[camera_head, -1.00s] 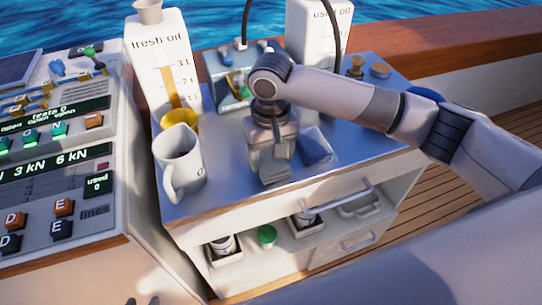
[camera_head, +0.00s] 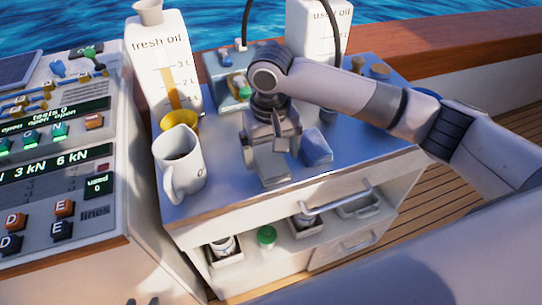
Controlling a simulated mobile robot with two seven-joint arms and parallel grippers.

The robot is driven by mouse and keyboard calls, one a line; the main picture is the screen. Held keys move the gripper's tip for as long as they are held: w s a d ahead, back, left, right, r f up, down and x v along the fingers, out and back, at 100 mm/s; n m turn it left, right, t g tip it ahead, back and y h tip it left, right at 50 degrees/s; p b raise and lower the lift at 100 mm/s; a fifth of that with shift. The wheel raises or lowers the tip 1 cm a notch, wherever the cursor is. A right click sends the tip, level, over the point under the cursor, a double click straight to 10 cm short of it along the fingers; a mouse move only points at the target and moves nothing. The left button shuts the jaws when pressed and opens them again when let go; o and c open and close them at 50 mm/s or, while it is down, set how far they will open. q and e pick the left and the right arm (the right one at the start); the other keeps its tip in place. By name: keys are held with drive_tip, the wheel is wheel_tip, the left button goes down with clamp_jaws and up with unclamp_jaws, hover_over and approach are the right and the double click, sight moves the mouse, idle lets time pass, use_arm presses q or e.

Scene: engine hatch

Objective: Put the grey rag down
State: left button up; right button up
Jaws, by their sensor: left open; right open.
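A small bluish-grey piece, which looks like the grey rag (camera_head: 316,147), lies on the metal top of the cart (camera_head: 225,190), just right of my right gripper. My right gripper (camera_head: 272,176) points down over the cart top, open. Its body hides part of the top behind it, and I cannot tell whether it touches the rag. Only the fingertips of my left gripper (camera_head: 142,301) show at the bottom edge, open and empty, far from the rag.
The fresh oil canister (camera_head: 163,65) and used oil canister (camera_head: 318,35) stand behind. A control panel (camera_head: 60,170) is at left. The cart's front strip is clear.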

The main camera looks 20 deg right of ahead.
sight(271, 161)
wheel_tip(271, 161, up, 10)
drive_tip(key=shift+p, duration=0.35)
idle(0.4)
